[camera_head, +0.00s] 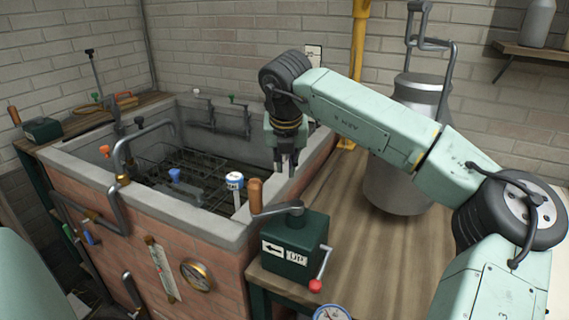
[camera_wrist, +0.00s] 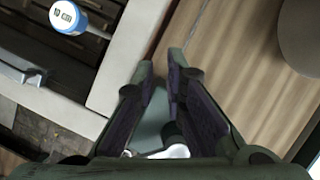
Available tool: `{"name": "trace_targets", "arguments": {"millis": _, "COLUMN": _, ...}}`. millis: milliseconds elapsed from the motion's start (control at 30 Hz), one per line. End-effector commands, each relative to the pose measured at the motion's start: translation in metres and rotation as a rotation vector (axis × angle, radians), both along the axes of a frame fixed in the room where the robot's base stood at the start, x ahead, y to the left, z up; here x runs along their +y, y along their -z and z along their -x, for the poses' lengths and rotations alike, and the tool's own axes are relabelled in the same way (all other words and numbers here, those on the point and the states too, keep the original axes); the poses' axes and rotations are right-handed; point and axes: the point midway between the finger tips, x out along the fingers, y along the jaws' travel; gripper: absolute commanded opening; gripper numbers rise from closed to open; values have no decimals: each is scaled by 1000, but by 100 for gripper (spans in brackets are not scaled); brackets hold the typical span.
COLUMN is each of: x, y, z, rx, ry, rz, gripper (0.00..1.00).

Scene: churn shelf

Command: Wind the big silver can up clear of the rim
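The big silver can (camera_head: 395,195) stands upright on the wooden bench right of the basin, partly hidden behind my arm. Bent grey metal bars (camera_head: 430,42) rise over its top; I cannot tell how they join it. The basin's pale rim (camera_head: 225,232) runs around a dark wet interior. A green winch box (camera_head: 292,250) marked "UP" with a left-pointing arrow sits at the bench's front corner. It has a crank with an upright wooden handle (camera_head: 255,195) and a red-knobbed lever (camera_head: 317,285). My gripper (camera_head: 286,170) points down above the basin's right rim, fingers slightly apart, apparently empty; it also shows in the wrist view (camera_wrist: 166,58).
A blue-topped gauge post (camera_head: 235,181) stands inside the rim, near my gripper. Bent pipes (camera_head: 122,160) and valves line the basin's left and front. A yellow post (camera_head: 360,40) rises behind the bench. Bare bench lies between winch box and can.

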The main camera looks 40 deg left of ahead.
Motion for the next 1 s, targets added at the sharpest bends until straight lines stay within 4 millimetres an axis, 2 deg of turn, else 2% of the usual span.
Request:
{"name": "trace_targets", "arguments": {"millis": 100, "x": 0, "y": 0, "z": 0, "rx": 0, "ry": 0, "rz": 0, "gripper": 22}}
{"name": "trace_targets", "arguments": {"millis": 467, "x": -1, "y": -4, "z": 1, "rx": -1, "ry": 0, "rz": -1, "gripper": 22}}
{"name": "trace_targets", "arguments": {"millis": 567, "x": -3, "y": -15, "z": 4, "rx": -2, "ry": 1, "rz": -2, "gripper": 22}}
{"name": "trace_targets", "arguments": {"millis": 1000, "x": -25, "y": -94, "z": 29, "rx": -3, "ry": 1, "rz": 0, "gripper": 22}}
